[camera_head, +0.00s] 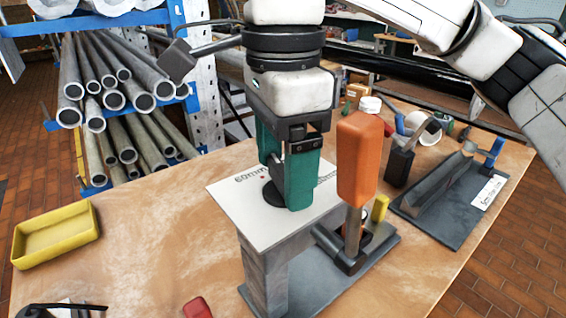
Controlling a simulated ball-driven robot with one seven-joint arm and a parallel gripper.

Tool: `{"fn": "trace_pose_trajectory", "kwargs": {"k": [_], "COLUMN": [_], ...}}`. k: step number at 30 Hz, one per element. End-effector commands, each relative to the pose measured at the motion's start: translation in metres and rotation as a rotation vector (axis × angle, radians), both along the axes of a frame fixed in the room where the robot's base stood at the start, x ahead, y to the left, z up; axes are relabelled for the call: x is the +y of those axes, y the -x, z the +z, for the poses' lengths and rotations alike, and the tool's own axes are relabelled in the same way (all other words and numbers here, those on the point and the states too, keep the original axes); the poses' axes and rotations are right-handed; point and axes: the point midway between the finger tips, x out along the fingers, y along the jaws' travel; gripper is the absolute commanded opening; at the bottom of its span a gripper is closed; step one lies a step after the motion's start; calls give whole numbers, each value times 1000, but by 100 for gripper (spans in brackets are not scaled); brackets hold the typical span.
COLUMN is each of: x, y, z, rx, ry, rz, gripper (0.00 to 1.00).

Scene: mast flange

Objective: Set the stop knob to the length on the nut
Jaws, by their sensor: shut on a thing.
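My gripper (284,188) has green fingers and points down over a white plate (236,208) on a grey stand. It is shut on the black stop knob (271,194), whose dark round edge shows beside the fingertips. The plate carries printed lengths; "60mm" reads at its left, and another marking at the right is partly hidden by the fingers. A small red dot lies near the knob. The knob's pointer is hidden. I cannot make out a nut with a length on it.
An orange-handled lever (360,165) stands upright close right of my gripper. Behind it is a dark block (398,166); further right is a grey base (440,215) with a white label. A yellow tray (57,237) lies left. Pipes fill a blue rack. The table's left middle is clear.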

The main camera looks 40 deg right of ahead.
Motion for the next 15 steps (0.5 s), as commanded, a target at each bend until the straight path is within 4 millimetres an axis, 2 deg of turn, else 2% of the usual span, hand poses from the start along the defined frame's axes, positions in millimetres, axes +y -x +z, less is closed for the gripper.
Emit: {"fn": "trace_pose_trajectory", "kwargs": {"k": [6, 15], "x": [0, 0], "y": [-1, -1], "z": [0, 1], "rx": [-2, -3], "ry": [-3, -1], "rz": [148, 261], "gripper": [46, 46]}}
